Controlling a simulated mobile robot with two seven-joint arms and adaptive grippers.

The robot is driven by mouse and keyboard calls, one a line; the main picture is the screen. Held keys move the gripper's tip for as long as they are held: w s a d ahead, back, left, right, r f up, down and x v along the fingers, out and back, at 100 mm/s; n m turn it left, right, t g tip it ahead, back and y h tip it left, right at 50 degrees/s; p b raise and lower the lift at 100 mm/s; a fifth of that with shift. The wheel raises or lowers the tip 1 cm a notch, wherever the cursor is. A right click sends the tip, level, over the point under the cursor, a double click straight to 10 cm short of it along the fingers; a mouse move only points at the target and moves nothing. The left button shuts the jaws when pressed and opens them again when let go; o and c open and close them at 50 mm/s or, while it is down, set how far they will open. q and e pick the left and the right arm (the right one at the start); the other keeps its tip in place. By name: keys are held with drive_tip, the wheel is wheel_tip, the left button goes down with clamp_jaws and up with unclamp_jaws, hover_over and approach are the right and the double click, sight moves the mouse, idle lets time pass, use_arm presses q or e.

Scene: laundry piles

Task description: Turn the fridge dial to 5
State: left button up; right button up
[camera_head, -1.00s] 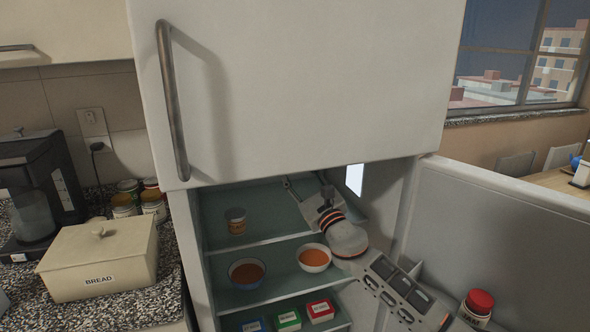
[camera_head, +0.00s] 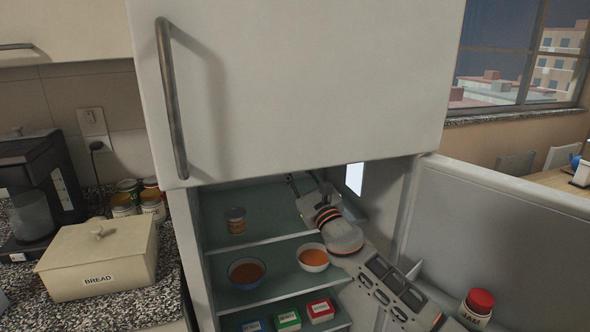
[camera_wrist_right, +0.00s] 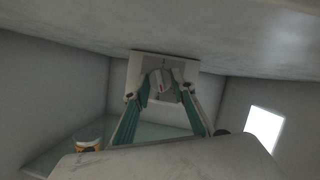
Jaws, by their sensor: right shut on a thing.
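The fridge dial (camera_wrist_right: 161,82) shows in the right wrist view, on a pale housing (camera_wrist_right: 136,65) at the back, under the ceiling of the fridge. It is round and light, with a small red mark. Its numbers are too small to read. My right gripper (camera_wrist_right: 163,97) reaches into the fridge's upper space, its two teal fingers on either side of the dial and shut on it. In the head view my right gripper (camera_head: 291,179) is partly hidden under the upper door, and the dial is hidden. My left gripper is not in view.
The upper fridge door (camera_head: 300,80) is closed above my arm; the lower door (camera_head: 500,230) stands open at right. Shelves hold a can (camera_head: 236,220), two bowls (camera_head: 312,258) and several small boxes (camera_head: 289,320). A red-lidded jar (camera_head: 477,308) sits in the open door.

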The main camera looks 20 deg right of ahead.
drive_tip(key=shift+a+r+m+g+h, duration=0.15)
drive_tip(key=shift+m+g+h, duration=0.3)
drive_tip(key=shift+m+h, duration=2.25)
drive_tip(key=shift+a+m+g+h, duration=0.15)
drive_tip(key=shift+m+g+h, duration=0.4)
drive_tip(key=shift+m, duration=4.2)
drive_tip(key=shift+a+r+m+g+h, duration=0.25)
drive_tip(key=shift+m+h, duration=1.5)
drive_tip(key=shift+m, duration=2)
drive_tip(key=shift+d+f, duration=0.1)
drive_tip(key=shift+f, duration=0.05)
drive_tip(key=o, duration=1.1)
